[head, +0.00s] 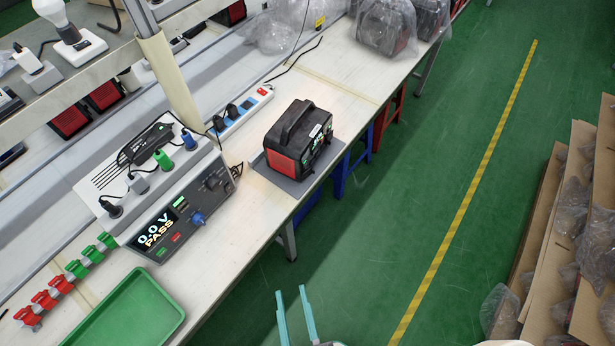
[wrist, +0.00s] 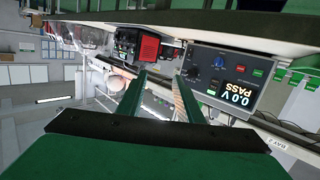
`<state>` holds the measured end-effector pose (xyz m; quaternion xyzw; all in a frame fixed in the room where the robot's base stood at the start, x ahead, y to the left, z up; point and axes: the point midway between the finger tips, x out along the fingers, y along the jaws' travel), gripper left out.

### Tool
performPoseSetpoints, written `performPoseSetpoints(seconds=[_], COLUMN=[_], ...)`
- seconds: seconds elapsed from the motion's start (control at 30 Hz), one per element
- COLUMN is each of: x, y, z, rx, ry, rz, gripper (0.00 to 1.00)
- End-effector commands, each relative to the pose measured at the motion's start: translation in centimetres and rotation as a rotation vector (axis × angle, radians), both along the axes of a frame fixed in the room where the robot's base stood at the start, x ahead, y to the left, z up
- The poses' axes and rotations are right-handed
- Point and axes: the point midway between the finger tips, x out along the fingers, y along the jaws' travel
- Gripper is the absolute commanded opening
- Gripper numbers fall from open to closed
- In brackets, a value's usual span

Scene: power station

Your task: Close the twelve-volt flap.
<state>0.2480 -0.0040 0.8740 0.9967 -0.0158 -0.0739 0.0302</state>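The power station (head: 290,135), a black and red box with a top handle, stands on a grey mat (head: 308,184) on the bench. Its front, with green and white markings, faces right in the head view and is seen at a steep angle. The twelve-volt flap cannot be made out. The station also shows small in the wrist view (wrist: 148,48). My gripper (head: 291,291) is at the bottom of the head view, out over the floor, well apart from the station. Its two teal fingers are spread with nothing between them, as the wrist view also shows (wrist: 160,76).
A tester (head: 185,215) reading "0.0 V PASS" stands left of the station, with a power strip (head: 240,115) behind. A green tray (head: 130,315) lies at the near left. Bagged units (head: 385,27) stand farther along the bench. Cardboard boxes (head: 545,240) are at right; the green floor between is clear.

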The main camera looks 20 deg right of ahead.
Motion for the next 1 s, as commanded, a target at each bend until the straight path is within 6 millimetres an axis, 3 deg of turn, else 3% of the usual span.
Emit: performPoseSetpoints(seconds=[0.3, 0.57, 0.77, 1.0], x=[7.9, 14.3, 18.9, 23.0], y=[-1.9, -3.2, -5.7, -11.9], z=[2.8, 3.6, 2.2, -1.6], rx=[-0.353, -0.710, -0.986, -1.274], ry=[-0.375, -0.591, -0.664, -0.632], rz=[-0.070, -0.025, 0.081, 0.282], gripper=[0.33, 0.33, 0.33, 0.33])
